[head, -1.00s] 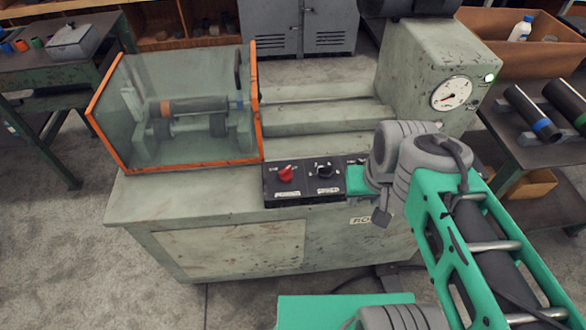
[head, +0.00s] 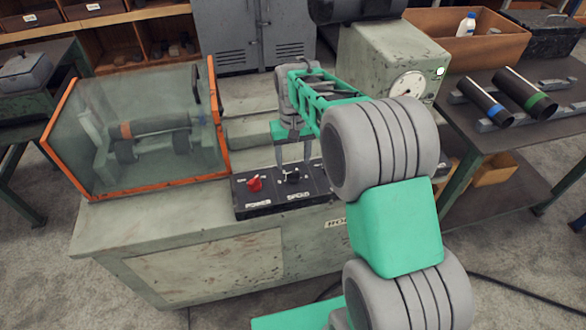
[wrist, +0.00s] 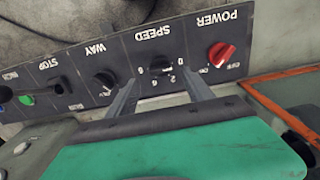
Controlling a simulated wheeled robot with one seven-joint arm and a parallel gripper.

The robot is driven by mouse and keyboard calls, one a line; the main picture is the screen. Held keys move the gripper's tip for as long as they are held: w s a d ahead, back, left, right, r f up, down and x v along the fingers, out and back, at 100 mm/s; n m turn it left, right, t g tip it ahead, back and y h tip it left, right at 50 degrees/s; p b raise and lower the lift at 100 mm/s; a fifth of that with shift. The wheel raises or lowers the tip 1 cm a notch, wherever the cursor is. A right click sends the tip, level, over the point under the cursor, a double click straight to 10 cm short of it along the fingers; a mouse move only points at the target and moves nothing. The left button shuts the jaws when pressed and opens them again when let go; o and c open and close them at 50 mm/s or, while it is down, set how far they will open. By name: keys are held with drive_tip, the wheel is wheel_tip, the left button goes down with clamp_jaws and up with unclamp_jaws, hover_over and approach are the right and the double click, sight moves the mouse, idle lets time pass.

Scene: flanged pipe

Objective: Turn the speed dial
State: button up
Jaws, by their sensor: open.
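The speed dial is a small black knob (wrist: 161,67) on the dark control panel, below its SPEED label as the upside-down wrist view shows it. In the head view the dial (head: 292,178) sits right of the red power knob (head: 255,183). My gripper (head: 294,168) points down at the panel over the dial. In the wrist view my open gripper (wrist: 160,84) has one finger toward each side of the dial. Contact between fingers and dial cannot be told. The power knob (wrist: 221,54) is at the right there.
An orange-framed clear guard (head: 140,130) stands left of the panel. A grey-green housing with a gauge (head: 408,87) stands behind right. The bench's front left top is clear.

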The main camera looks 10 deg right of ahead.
sight(293, 172)
wheel_tip(293, 172, down, 5)
drive_tip(key=shift+r, duration=0.1)
drive_tip(key=shift+c, duration=0.3)
clamp_jaws()
idle(0.4)
